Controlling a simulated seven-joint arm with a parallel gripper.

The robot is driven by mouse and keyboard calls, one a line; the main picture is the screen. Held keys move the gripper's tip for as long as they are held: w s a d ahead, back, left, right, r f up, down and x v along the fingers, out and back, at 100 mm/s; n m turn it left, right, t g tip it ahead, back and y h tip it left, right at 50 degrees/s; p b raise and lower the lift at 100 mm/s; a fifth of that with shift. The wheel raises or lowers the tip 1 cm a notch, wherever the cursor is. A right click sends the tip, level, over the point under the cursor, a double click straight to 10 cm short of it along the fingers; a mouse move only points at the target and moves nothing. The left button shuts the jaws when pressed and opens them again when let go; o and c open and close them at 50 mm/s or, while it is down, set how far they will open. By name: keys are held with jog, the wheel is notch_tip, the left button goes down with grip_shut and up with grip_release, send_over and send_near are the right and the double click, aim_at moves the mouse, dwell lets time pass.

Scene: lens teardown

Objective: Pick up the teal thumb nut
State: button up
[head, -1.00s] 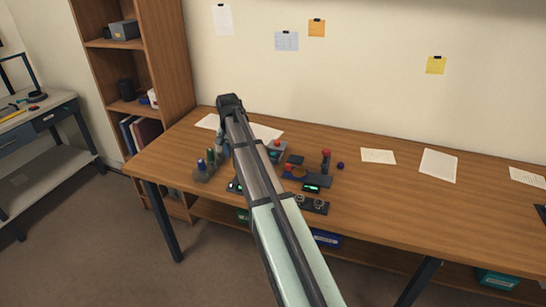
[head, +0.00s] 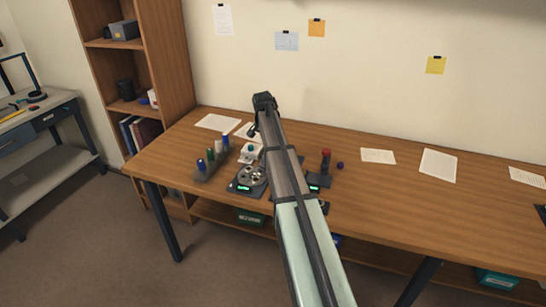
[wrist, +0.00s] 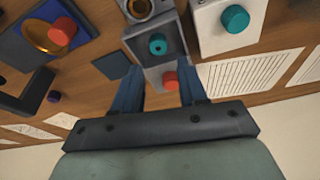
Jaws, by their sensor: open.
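In the wrist view, a round teal piece with a dark centre hole (wrist: 157,45), which looks like the thumb nut, sits on a grey block (wrist: 165,62) just beyond my fingertips. A second teal knob (wrist: 235,18) is on a white box to the right; a teal knob on a white box (head: 250,147) also shows in the head view. My gripper (wrist: 158,70) is open, its two blue fingers apart with nothing held. A red knob (wrist: 170,79) on the grey block shows between the fingers.
A blue plate (wrist: 35,50) with a red knob and gold ring is at the left in the wrist view. In the head view, a rack of coloured cylinders (head: 212,163) stands left of my arm. The table's right side (head: 430,210) is mostly clear.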

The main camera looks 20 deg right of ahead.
jog(key=shift+s+x, duration=0.2)
jog(key=shift+x, duration=2.85)
jog(key=shift+a, duration=0.2)
jog(key=shift+c, duration=0.4)
grip_shut()
jog(key=shift+r, duration=0.1)
